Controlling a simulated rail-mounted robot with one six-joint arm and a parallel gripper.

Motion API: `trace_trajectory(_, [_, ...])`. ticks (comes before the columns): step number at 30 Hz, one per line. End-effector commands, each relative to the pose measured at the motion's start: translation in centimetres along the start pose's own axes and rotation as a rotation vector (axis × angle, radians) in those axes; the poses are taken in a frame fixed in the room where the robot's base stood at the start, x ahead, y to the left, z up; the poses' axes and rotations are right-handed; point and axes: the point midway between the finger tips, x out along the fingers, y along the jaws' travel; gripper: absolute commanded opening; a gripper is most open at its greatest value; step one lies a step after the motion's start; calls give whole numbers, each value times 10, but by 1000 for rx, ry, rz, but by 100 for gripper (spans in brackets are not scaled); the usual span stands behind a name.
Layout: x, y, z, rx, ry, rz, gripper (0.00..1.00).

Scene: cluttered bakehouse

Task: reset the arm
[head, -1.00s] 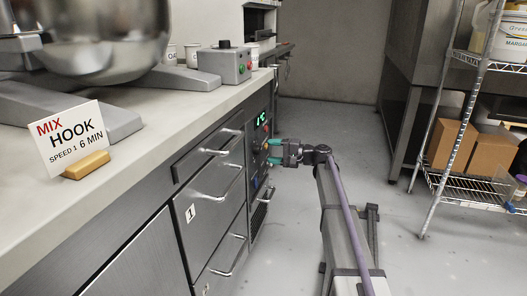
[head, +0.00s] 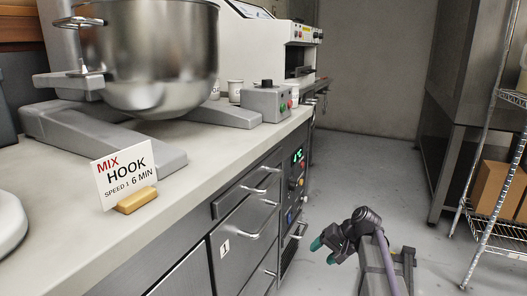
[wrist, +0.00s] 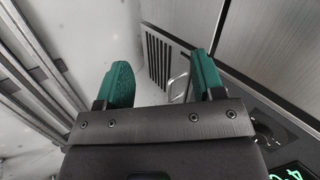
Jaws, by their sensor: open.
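My gripper (head: 323,250) hangs over the open floor, to the right of the counter's control panel, with its teal fingertips pointing left and down. In the wrist view its two teal fingers (wrist: 160,82) are spread apart. Nothing is between them; behind the gap I see pale floor, a vented panel and a bar handle. My arm is folded low at the lower right of the head view.
The steel counter front with drawers (head: 246,238) and a lit control panel (head: 297,172) stands left of my gripper. A mixer bowl (head: 150,58) and a mix card (head: 124,173) stand on top. A wire shelf (head: 497,228) stands at right. The floor between is clear.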

Motion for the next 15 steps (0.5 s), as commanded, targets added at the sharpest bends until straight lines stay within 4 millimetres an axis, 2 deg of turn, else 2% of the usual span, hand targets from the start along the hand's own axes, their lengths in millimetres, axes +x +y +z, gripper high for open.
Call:
trace_trajectory(1, [-6, -1, 48, -37, -24, 125, 62])
trace_trajectory(3, [-12, 7, 95, -89, -53, 306, 62])
trace_trajectory(7, [-34, 10, 173, -193, -90, 581, 62])
trace_trajectory(8, [-40, 7, 190, -219, -96, 627, 62])
trace_trajectory(9, [-45, -5, 209, -258, -105, 650, 62])
trace_trajectory(10, [-46, -24, 213, -293, -117, 644, 62])
trace_trajectory(11, [-56, -36, 206, -295, -118, 643, 62])
trace_trajectory(15, [-101, -66, 200, -285, -115, 641, 62])
